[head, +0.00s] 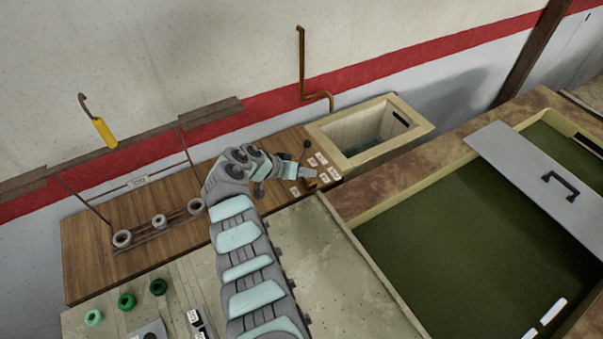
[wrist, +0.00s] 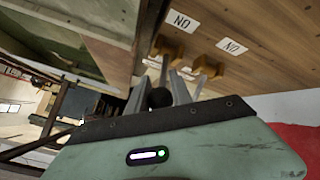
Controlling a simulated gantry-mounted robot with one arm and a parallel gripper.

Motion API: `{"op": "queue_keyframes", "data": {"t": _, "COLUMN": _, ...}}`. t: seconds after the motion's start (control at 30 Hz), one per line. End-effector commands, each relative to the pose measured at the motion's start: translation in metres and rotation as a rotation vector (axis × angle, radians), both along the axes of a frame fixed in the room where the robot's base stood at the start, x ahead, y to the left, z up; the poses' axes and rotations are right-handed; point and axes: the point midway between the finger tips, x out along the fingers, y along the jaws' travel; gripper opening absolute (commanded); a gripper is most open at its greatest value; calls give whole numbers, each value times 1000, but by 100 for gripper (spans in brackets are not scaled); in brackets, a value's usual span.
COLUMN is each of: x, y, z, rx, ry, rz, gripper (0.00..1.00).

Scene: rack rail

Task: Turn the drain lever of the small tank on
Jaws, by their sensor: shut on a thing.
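The small tank (head: 415,119) is a cream-rimmed open box with some dark water inside, standing at the right end of the wooden board. My gripper (head: 303,171) is beside its near left corner, over the levers and labels. In the wrist view my gripper (wrist: 162,92) is shut on a lever's black ball knob (wrist: 160,98), which sits between the fingers. Two brass valve bodies (wrist: 166,48) show just beyond, with upside-down ON labels (wrist: 182,20) on the wood. Another dark lever (head: 305,148) stands upright behind my gripper. Which way the held lever is turned I cannot tell.
A large dark-green tank (head: 450,240) with a grey lid (head: 540,175) lies at the right. Grey rings on a rail (head: 160,221) stand on the wooden board (head: 85,250) at the left. A brass pipe (head: 302,65) runs down the wall behind the small tank.

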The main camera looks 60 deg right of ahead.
Motion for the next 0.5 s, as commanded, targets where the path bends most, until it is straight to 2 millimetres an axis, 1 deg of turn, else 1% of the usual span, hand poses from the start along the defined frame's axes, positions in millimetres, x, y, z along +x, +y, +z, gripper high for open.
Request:
{"op": "queue_keyframes", "data": {"t": 0.33, "x": 0, "y": 1, "z": -2, "rx": 2, "ry": 1, "rz": 3, "gripper": 0}}
{"op": "queue_keyframes", "data": {"t": 0.37, "x": 0, "y": 1, "z": -3, "rx": 2, "ry": 1, "rz": 3, "gripper": 27}}
{"op": "queue_keyframes", "data": {"t": 0.5, "x": 0, "y": 1, "z": -2, "rx": 2, "ry": 0, "rz": 2, "gripper": 38}}
